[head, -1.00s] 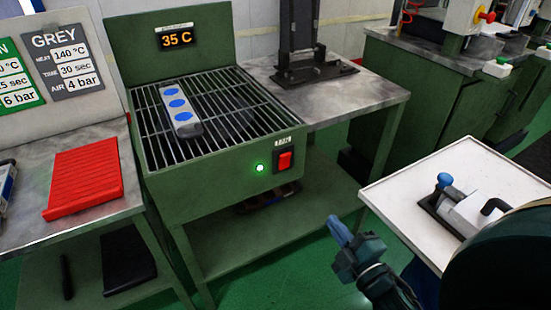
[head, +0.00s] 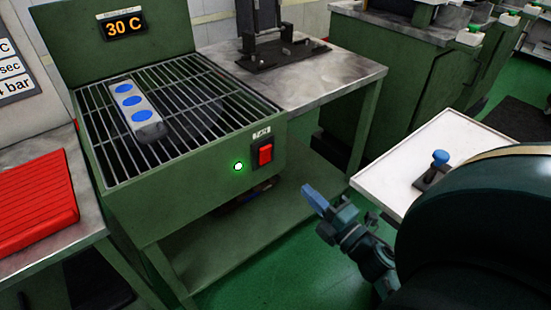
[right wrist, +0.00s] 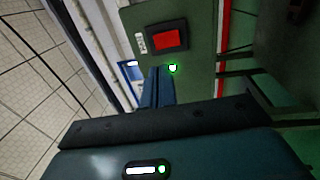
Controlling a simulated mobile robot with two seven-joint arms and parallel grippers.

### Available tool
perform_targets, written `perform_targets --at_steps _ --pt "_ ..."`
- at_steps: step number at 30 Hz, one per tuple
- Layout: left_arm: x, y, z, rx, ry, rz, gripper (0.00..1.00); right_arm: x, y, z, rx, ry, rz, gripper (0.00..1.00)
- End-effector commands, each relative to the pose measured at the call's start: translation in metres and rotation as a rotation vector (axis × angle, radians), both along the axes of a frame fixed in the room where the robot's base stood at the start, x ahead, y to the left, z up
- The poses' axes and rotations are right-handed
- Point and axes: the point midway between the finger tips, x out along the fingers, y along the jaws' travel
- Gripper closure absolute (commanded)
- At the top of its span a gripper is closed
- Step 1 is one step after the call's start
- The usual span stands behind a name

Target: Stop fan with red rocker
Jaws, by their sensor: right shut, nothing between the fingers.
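The red rocker (head: 265,154) sits on the front panel of the green fan station (head: 190,185), right of a lit green lamp (head: 238,167). The rocker also shows in the right wrist view (right wrist: 166,39), with the lamp (right wrist: 172,68) beside it. The display (head: 124,26) reads 30 C. A grey mould with blue ovals (head: 136,108) lies on the station's grille. My right gripper (head: 313,198) is shut and empty, in front of the panel, below and right of the rocker, apart from it. My left gripper is not in view.
A red ribbed mat (head: 35,203) lies on the left table. A steel table with a black stand (head: 283,55) is behind right.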

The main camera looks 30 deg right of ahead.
Motion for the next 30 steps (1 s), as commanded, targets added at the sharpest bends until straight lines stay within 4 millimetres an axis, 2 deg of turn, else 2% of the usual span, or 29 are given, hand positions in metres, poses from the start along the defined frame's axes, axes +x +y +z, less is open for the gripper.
perform_targets --at_steps 15,21,30 --pt "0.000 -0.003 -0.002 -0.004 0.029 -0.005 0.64 0.103 0.008 0.014 -0.001 -0.002 0.000 1.00" --pt "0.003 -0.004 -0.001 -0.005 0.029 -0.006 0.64 0.123 0.009 0.016 0.000 -0.001 0.000 1.00" --pt "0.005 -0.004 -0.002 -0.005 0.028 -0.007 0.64 0.128 0.010 0.016 0.000 0.000 -0.001 1.00"
